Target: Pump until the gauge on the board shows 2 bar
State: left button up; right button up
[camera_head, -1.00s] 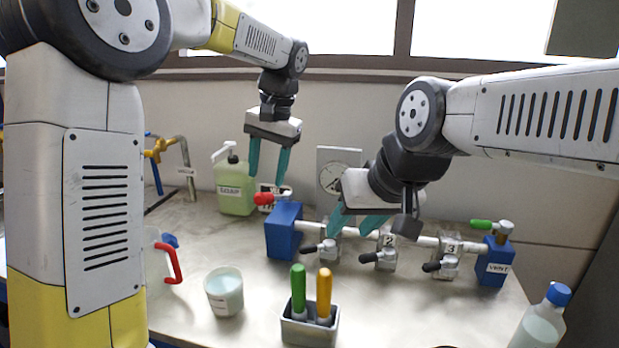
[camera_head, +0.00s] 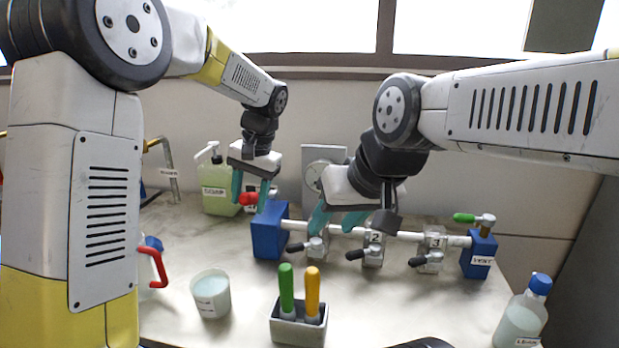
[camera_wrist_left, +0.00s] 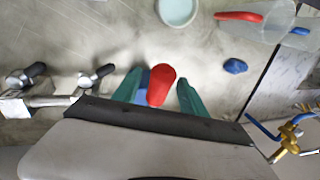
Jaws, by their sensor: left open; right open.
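The red handle (camera_head: 248,198) sits at the left blue block (camera_head: 268,236) on the pipe. My left gripper (camera_head: 250,199) is open, with its teal fingers on either side of the handle. In the left wrist view the red handle (camera_wrist_left: 161,86) shows between the spread fingers of the left gripper (camera_wrist_left: 160,92), with gaps beside it. The gauge (camera_head: 318,168) on the grey board (camera_head: 337,153) is partly hidden behind my right gripper, and its reading cannot be made out. My right gripper (camera_head: 333,224) is open in front of the board, close above the pipe.
Several black-levered valves, including a valve marked 2 (camera_head: 373,250), line the pipe. A green handle (camera_head: 464,217) tops the VENT block (camera_head: 478,255). A soap bottle (camera_head: 215,190), white cup (camera_head: 211,294), tool holder (camera_head: 297,328) and blue-capped bottle (camera_head: 522,317) stand around.

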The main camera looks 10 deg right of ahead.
pick_arm(q)
grip_shut()
dwell(0.6)
